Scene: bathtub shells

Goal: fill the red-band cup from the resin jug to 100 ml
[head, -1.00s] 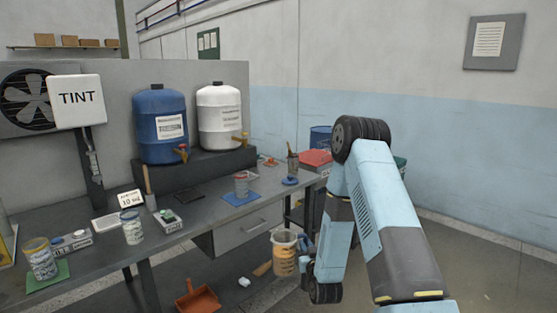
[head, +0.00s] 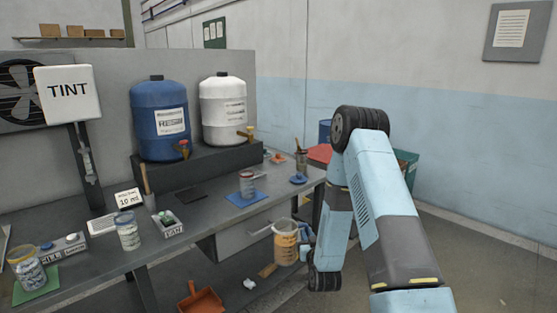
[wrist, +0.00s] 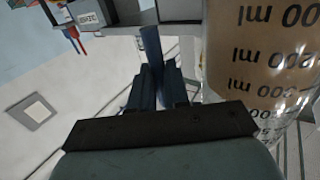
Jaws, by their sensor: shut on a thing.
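The resin jug (head: 286,246) is a clear graduated jug holding amber liquid. It hangs roughly upright beside the bench's front edge, with its spout side toward the bench. My gripper (head: 308,250) is shut on its handle, partly hidden by my arm. In the wrist view the jug (wrist: 262,60) fills the right side, its ml marks inverted, and its handle (wrist: 152,45) runs between my fingers (wrist: 152,85). The red-band cup (head: 247,187), a small clear cup with a reddish rim, stands on a blue mat (head: 240,201) on the bench, left of and above the jug in the picture. Its fill level is too small to read.
Blue (head: 160,120) and white (head: 223,110) drums with taps stand on a raised shelf behind. Other cups stand at the left (head: 128,232) and on a green mat (head: 27,268). A blue lid (head: 298,179) and brush pot (head: 301,162) lie right of the cup.

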